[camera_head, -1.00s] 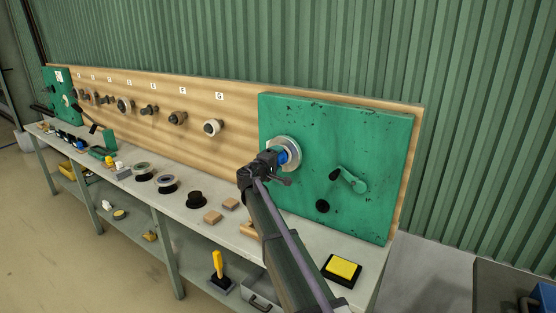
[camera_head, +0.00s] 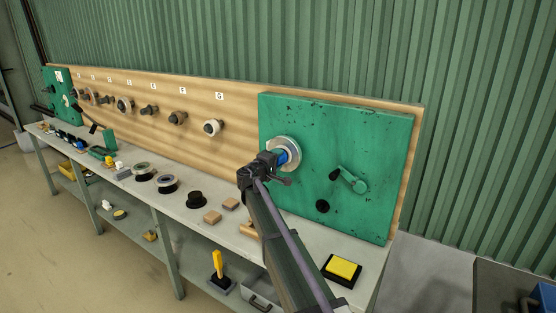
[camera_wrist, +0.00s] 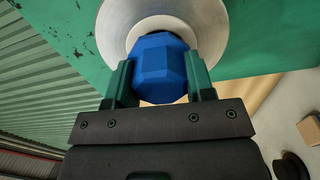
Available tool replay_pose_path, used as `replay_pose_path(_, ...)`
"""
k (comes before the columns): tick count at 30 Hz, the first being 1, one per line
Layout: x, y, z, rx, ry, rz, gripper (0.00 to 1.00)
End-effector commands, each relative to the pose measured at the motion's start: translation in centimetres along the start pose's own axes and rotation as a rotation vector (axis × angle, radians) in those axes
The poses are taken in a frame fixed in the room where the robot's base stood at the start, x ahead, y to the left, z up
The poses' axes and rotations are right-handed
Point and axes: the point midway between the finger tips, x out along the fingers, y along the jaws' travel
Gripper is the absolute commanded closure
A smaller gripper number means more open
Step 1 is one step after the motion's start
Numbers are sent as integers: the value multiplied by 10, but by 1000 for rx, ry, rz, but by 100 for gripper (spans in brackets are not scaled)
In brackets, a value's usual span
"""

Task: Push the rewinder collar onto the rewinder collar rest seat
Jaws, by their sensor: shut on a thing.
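The blue faceted rewinder collar (camera_wrist: 158,68) is between the two fingers of my gripper (camera_wrist: 160,85), which is shut on it, in the wrist view. Behind it is a pale metal disc (camera_wrist: 208,30) with a white hub on the green panel. In the head view the blue collar (camera_head: 281,157) shows in part in front of the same disc (camera_head: 294,146), with my gripper (camera_head: 275,160) covering its left side. I cannot tell whether the collar touches the hub. A black round part (camera_head: 322,206) sits lower on the panel; I cannot tell whether it is the rest seat.
A yellow button box (camera_head: 341,270) stands on the bench below. Wooden blocks (camera_head: 212,217) and a black hub (camera_head: 196,200) lie left of my arm. Spools hang along the wooden board (camera_head: 240,150).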

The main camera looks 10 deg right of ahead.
Motion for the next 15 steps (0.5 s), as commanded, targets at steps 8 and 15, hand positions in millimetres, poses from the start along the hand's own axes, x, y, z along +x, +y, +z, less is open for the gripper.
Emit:
replay_pose_path(8, 0, 0, 0, 0, 0, 0, 84)
replay_pose_path(15, -4, 0, 0, 0, 0, 0, 84)
